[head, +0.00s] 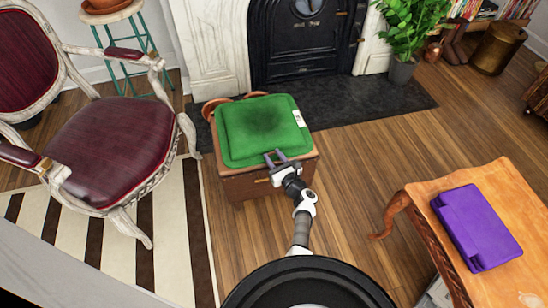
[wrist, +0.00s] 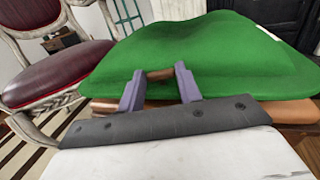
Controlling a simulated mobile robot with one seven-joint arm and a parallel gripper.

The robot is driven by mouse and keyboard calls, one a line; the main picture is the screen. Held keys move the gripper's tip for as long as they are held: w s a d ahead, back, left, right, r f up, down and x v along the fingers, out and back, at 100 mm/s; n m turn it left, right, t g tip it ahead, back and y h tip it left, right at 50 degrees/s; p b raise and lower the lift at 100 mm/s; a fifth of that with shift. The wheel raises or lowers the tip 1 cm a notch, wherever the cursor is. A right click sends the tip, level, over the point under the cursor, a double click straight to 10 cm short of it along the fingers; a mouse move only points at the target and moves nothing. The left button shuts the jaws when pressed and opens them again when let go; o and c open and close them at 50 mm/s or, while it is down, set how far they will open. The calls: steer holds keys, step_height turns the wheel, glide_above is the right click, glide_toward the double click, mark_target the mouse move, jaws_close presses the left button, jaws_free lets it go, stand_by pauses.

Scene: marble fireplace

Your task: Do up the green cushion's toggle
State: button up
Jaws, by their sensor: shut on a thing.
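The green cushion (head: 262,125) lies on a small brown wooden chest (head: 300,165) in front of the fireplace. It fills the middle of the wrist view (wrist: 200,55). My gripper (head: 277,157) is at the cushion's near edge. In the wrist view, its two purple fingers are shut on a small brown toggle (wrist: 160,74), held crosswise between the fingertips against the cushion's near side. A loop for the toggle cannot be made out, and I cannot tell whether the toggle is through one.
A burgundy armchair (head: 115,145) stands close on the left, on a striped rug (head: 185,215). A wooden table (head: 500,190) with a purple case (head: 475,227) stands at right. A potted plant (head: 405,35) is beyond. Wooden floor (head: 350,180) is free between chest and table.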

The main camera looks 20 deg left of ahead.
steer(key=o, duration=1)
steer(key=shift+s+d, duration=0.1)
steer(key=v, duration=1.3)
steer(key=shift+s+d, duration=0.2)
steer(key=shift+d, duration=0.05)
